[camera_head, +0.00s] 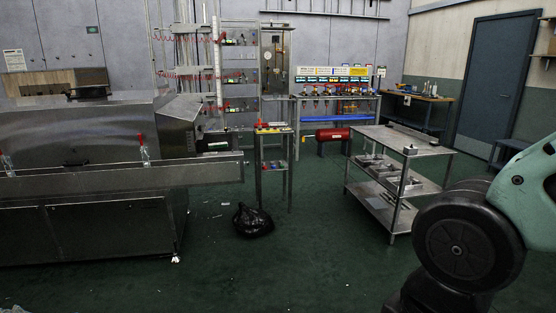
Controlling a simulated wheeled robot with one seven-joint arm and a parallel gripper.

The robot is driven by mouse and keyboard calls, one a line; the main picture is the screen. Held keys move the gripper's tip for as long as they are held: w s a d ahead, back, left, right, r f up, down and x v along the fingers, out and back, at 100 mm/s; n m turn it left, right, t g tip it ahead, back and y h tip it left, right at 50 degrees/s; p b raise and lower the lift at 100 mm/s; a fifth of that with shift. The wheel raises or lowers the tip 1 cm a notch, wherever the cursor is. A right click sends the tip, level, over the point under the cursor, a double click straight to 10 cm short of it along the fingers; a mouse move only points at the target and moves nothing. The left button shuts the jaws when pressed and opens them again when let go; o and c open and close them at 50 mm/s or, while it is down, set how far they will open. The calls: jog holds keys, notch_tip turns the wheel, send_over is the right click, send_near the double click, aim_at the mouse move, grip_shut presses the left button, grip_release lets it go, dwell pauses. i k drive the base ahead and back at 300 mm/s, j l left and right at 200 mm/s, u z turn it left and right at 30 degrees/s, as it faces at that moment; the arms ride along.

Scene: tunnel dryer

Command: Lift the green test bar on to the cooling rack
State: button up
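I cannot make out a green test bar with certainty. A small dark object with a greenish part (217,145) lies at the right end of the steel tunnel dryer (80,130), too small to identify. A steel shelf unit (405,140) stands right of centre, with a mostly bare top and grey metal blocks on its middle shelf; I cannot tell whether it is the cooling rack. My gripper is out of view; only part of my arm shows at the lower right.
A black bag (252,221) lies on the green floor below a narrow stand (273,130) with small coloured items. A red cylinder (332,134) sits under a bench with a blue edge. A wooden-topped bench (415,95) stands at the back right. The front middle floor is clear.

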aim_at(220, 144)
jog(key=i+l+u, duration=0.1)
jog(key=i+u, duration=0.3)
jog(key=i, duration=1.65)
